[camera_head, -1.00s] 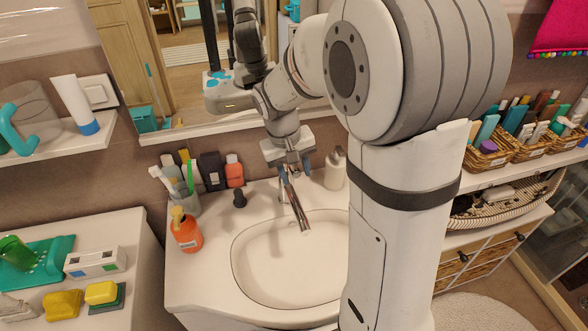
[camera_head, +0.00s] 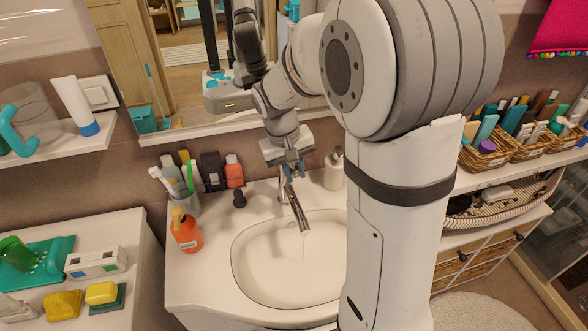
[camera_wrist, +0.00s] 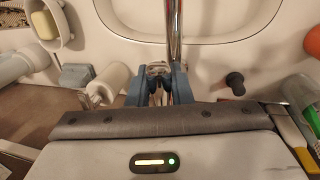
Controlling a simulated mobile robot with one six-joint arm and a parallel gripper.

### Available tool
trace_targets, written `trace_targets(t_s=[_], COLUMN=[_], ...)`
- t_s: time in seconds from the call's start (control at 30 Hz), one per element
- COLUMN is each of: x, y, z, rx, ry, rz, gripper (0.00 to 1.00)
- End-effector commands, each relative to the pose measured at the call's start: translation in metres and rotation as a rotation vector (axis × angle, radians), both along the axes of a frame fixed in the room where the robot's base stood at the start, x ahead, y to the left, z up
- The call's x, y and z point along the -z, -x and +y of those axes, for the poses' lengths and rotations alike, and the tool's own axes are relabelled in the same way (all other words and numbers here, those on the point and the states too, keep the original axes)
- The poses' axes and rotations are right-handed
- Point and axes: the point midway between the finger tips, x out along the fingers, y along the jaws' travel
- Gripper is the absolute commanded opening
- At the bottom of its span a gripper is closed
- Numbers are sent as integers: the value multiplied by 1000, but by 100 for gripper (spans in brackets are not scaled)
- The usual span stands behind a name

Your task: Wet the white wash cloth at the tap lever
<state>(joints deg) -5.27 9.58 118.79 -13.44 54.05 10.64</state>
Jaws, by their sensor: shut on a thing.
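The chrome tap (camera_head: 296,208) rises at the back of the white basin (camera_head: 244,262), its spout over the bowl. My gripper (camera_head: 292,172) is at the back end of the tap, above its base. In the wrist view its blue fingers (camera_wrist: 159,90) are shut on the tap lever (camera_wrist: 158,70), one on each side. The tap also shows there, running up to the basin (camera_wrist: 205,38). In the head view a thin, faint stream of water (camera_head: 303,245) falls from the spout. I see no white wash cloth in either view; my arm hides the basin's right side.
Left of the basin stand an orange pump bottle (camera_head: 186,232), a toothbrush cup (camera_head: 184,203) and a small dark object (camera_head: 239,199). A white dispenser (camera_head: 334,171) stands close right of my gripper. The mirror (camera_head: 205,60) is just behind my arm.

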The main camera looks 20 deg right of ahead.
Motion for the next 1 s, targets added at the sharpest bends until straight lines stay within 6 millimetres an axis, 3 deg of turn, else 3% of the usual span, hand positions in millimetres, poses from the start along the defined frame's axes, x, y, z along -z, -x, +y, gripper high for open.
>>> trace_targets(t_s=[0.13,0.43,0.47,0.7,1.0], x=[-10,-7,-7,-7,-11], y=[-2,-2,-2,-2,-3], z=[0,1,1,1,1], rx=[-1,-1,-1,-1,-1], ry=[1,-1,-1,0,0], rz=[56,69,69,69,68], gripper=[0,0,21,41,41])
